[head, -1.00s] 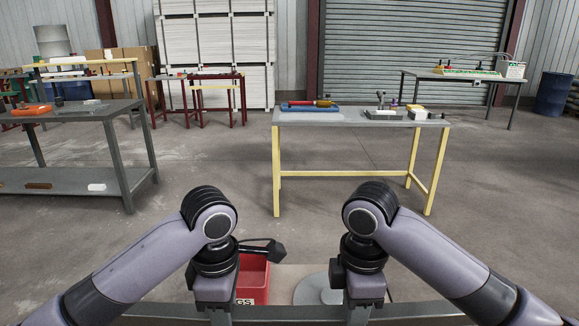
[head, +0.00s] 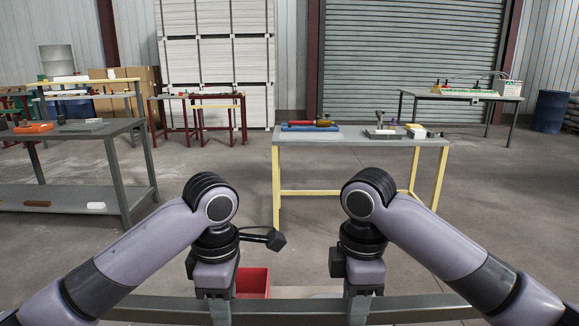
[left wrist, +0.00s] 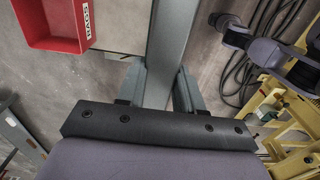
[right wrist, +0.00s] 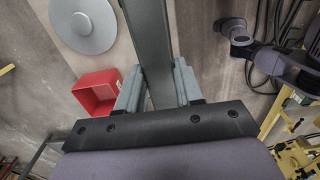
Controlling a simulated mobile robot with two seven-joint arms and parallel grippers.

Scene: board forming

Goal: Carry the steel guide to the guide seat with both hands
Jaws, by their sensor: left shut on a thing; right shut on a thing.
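The steel guide (head: 290,312) is a long grey bar lying crosswise and looking level along the bottom of the head view. It also shows in the left wrist view (left wrist: 174,30) and the right wrist view (right wrist: 147,35). My left gripper (head: 218,300) is shut on it left of the middle. My right gripper (head: 361,299) is shut on it right of the middle. Both arms hold it low in front of me, with the floor visible beneath it in the wrist views. I cannot tell which thing is the guide seat.
A red bin (head: 253,282) stands below, behind the bar. A round grey disc (right wrist: 83,22) lies beside it. A yellow-legged table (head: 350,145) with tools stands ahead. A grey workbench (head: 75,130) is at left, another table (head: 460,97) at far right. Bare floor separates them.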

